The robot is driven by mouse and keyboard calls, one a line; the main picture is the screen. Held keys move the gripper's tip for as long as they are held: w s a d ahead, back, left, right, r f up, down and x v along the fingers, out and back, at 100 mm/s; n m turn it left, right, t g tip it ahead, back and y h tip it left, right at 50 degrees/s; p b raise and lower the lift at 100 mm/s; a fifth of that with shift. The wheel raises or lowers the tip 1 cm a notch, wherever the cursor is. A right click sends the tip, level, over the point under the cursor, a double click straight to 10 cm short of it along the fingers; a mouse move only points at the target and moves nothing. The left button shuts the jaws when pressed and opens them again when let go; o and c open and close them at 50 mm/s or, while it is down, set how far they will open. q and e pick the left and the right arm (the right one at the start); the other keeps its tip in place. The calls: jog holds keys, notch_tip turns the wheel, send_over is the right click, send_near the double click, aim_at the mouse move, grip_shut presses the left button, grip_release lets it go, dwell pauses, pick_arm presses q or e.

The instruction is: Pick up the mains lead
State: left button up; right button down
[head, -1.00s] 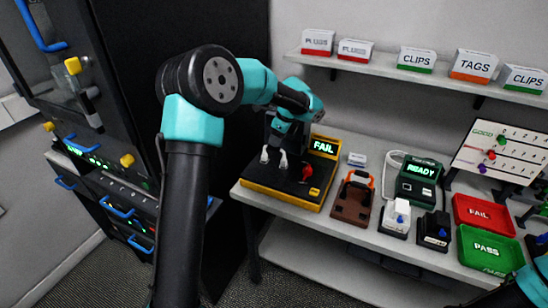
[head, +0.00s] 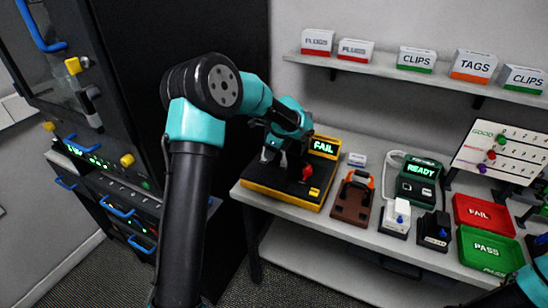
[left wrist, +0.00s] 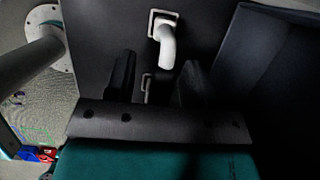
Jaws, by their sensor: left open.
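No lead with a visible plug end can be made out for certain. In the left wrist view a white bent piece (left wrist: 167,45) stands out of a small square fitting on a dark surface. It lies just beyond the fingers of my left gripper (left wrist: 156,82), which are apart with nothing between them. My right gripper is outside the views; only part of a teal arm link shows at bottom right.
Red FAIL (head: 483,200) and green PASS (head: 460,248) trays lie further right. A black cabinet stands at left.

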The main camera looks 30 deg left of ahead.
pick_arm(q)
jog(key=shift+f, duration=0.1)
dwell(0.4)
grip_shut()
